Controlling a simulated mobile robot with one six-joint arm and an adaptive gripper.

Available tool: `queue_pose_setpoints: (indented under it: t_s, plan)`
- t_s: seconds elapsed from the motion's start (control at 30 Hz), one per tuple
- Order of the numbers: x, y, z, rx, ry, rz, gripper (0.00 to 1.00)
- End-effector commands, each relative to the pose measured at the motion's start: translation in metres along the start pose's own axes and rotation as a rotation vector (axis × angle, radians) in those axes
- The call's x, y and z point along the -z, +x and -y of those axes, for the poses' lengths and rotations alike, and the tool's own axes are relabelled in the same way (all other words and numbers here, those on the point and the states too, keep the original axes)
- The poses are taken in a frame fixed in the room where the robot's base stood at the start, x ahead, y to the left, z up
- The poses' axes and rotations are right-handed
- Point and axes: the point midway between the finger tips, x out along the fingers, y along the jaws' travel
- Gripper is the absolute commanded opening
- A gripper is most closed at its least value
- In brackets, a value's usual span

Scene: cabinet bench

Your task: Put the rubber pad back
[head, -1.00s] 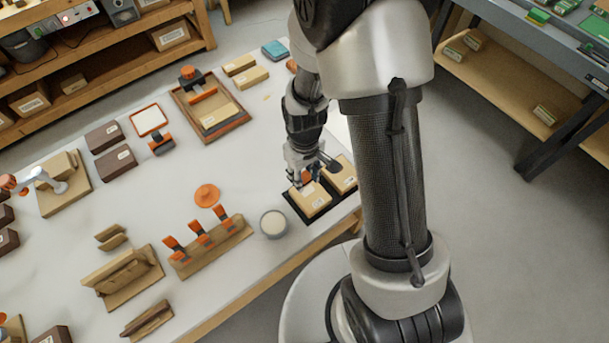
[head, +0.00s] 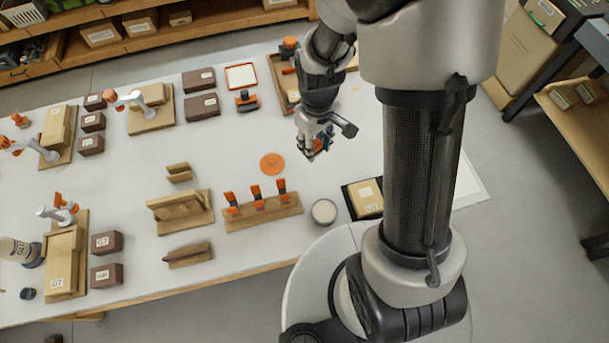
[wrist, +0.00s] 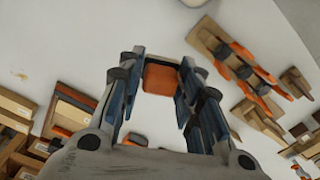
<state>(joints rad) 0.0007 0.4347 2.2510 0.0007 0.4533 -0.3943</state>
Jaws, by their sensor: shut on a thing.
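My gripper (head: 317,146) is over the middle of the table, to the upper right of a flat orange disc (head: 272,164). In the wrist view my gripper (wrist: 160,82) is shut on a small square orange piece (wrist: 161,79), which looks like the rubber pad. It sits between the two fingertips. In the head view the fingers and wrist mostly hide it.
A wooden rack with orange clamps (head: 264,211), a round pale dish (head: 324,211) and a black tray (head: 350,205) with a cardboard box stand along the front edge. My arm partly hides the tray. Bare tabletop lies left of the disc.

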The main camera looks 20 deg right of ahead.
Motion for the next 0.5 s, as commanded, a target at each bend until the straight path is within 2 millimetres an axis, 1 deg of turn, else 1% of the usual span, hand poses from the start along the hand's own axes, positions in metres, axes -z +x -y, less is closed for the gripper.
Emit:
queue_pose_setpoints:
  t_s: [0.03,0.3,0.4,0.5]
  plan:
    - [-0.002,0.019,0.001,0.003,0.000,0.007,0.14]
    - [-0.002,0.094,0.001,0.003,0.000,0.007,0.14]
    - [-0.001,0.115,0.001,0.002,0.000,0.004,0.14]
    - [-0.001,0.130,0.000,0.001,0.000,0.003,0.14]
